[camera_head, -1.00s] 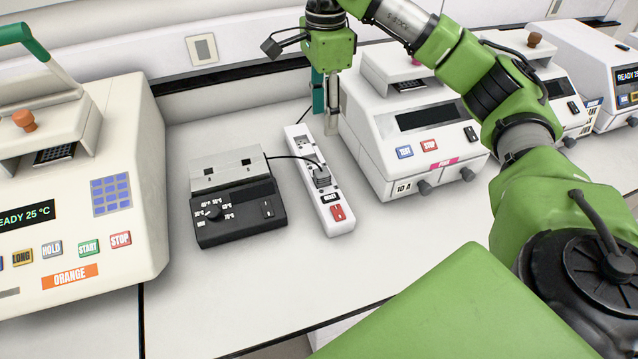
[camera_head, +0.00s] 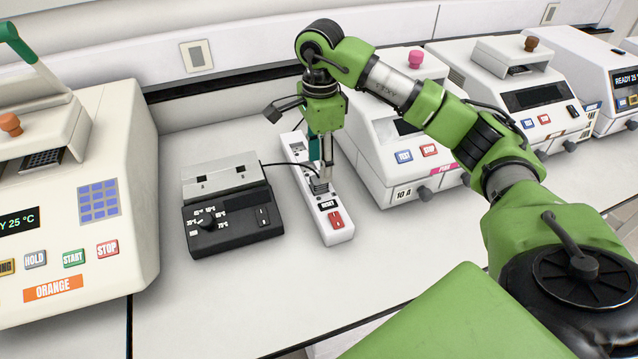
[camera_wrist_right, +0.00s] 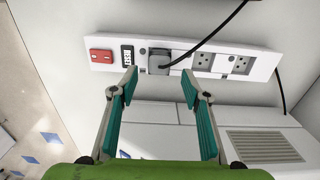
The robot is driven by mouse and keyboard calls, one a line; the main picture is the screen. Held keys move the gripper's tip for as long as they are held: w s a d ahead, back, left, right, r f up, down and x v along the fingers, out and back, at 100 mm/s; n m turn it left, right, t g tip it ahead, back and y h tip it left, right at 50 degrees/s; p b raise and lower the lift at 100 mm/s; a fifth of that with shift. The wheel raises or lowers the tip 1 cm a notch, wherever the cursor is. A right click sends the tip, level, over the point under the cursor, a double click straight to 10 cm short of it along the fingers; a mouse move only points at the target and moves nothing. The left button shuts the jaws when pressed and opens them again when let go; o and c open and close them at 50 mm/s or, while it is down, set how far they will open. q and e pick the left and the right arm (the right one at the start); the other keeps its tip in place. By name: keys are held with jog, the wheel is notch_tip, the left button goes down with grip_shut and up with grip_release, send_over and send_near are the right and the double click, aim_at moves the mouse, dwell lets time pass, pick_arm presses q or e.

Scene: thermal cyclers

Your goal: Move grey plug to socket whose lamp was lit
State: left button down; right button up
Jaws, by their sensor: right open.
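The grey plug (camera_head: 319,187) sits in the socket of the white power strip (camera_head: 340,236) nearest the red switch. It also shows in the right wrist view (camera_wrist_right: 159,61), with a black cord leading away. Two empty sockets (camera_wrist_right: 203,60) (camera_wrist_right: 243,65) show farther along the strip; no lamp looks lit. My right gripper (camera_head: 322,172) is above the plug, pointing down. In the right wrist view its fingers (camera_wrist_right: 158,84) are open, one to each side of the plug's line, with nothing between them. Whether they touch the plug cannot be told. My left gripper is out of view.
A black heater block (camera_head: 235,222) stands left of the strip, joined by the cord. The ORANGE thermal cycler (camera_head: 130,220) is at the left. A cycler with a pink label (camera_head: 405,180) stands close right of the strip. The bench front is clear.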

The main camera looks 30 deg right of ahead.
aim_at(319, 185)
jog(key=shift+s+f+p, duration=0.1)
jog(key=shift+f+p, duration=0.2)
notch_tip(319, 185, down, 4)
jog(key=shift+a+r+p, duration=0.15)
jog(key=shift+r+p, duration=0.1)
jog(key=shift+p, duration=0.6)
jog(key=shift+f, duration=0.55)
jog(key=c, duration=1.2)
